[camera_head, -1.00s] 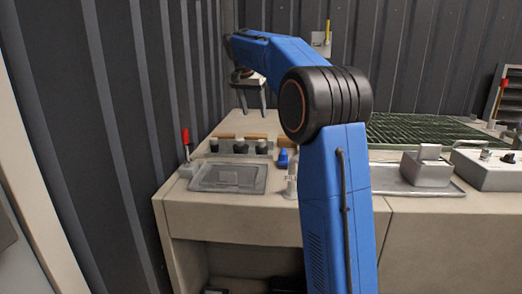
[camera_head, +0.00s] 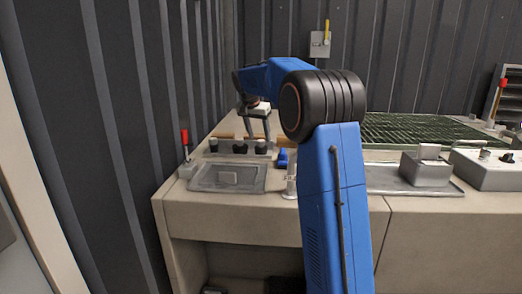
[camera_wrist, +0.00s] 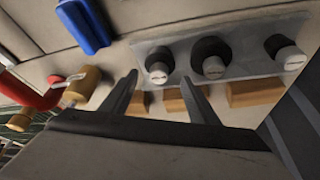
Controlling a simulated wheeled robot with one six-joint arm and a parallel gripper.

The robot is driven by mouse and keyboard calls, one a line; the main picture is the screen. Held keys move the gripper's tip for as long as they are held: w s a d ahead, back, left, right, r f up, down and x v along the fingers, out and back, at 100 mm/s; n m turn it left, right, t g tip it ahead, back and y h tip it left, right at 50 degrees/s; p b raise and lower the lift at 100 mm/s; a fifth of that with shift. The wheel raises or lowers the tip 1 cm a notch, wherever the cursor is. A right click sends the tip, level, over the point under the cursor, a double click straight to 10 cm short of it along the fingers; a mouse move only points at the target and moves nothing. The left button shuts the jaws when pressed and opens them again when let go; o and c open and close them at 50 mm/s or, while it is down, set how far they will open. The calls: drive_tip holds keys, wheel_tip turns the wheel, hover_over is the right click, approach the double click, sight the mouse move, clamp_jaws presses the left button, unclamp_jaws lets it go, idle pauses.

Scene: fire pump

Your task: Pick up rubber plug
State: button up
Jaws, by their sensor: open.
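Several dark, stubby pieces that look like rubber plugs stand in a row on a grey metal holder (camera_wrist: 183,72). Three show in the wrist view: one at the left (camera_wrist: 158,58), one in the middle (camera_wrist: 211,55) and one at the right (camera_wrist: 283,50), each with a pale end. The row also shows in the head view, left plug (camera_head: 213,146). My gripper (camera_head: 258,138) is open and empty, fingers pointing down just behind the row's right end. In the wrist view its fingers (camera_wrist: 158,80) point toward the left plug, apart from it.
Wooden blocks (camera_wrist: 255,92) lie beside the holder. A blue object (camera_wrist: 83,25) and a red hook-like part (camera_wrist: 30,92) are near. A red-handled lever (camera_head: 185,145) and a grey panel (camera_head: 228,178) are on the bench. Dark corrugated walls stand left and behind.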

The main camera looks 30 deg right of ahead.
sight(261, 140)
drive_tip(key=shift+x, duration=2.4)
drive_tip(key=shift+s, duration=0.1)
drive_tip(key=c, duration=0.9)
